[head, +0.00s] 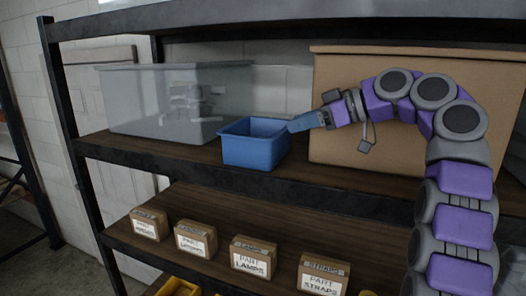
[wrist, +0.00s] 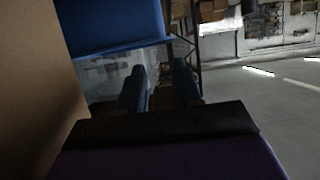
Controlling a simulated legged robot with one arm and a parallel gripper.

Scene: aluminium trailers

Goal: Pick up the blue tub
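The blue tub (head: 253,150) stands upright on the upper shelf, between a clear bin and a large cardboard box. My gripper (head: 293,125) reaches in from the right, with its fingers by the tub's right rim. In the wrist view the tub (wrist: 108,22) fills the upper left, above the fingers. My gripper (wrist: 160,76) shows two dark fingers apart with a gap between them, and no tub wall shows in that gap. Whether a fingertip touches the rim I cannot tell.
The clear grey bin (head: 170,105) is close on the tub's left. The large cardboard box (head: 330,85) stands behind my gripper. A shelf board (head: 480,10) runs overhead. Several small labelled boxes (head: 254,257) line the lower shelf.

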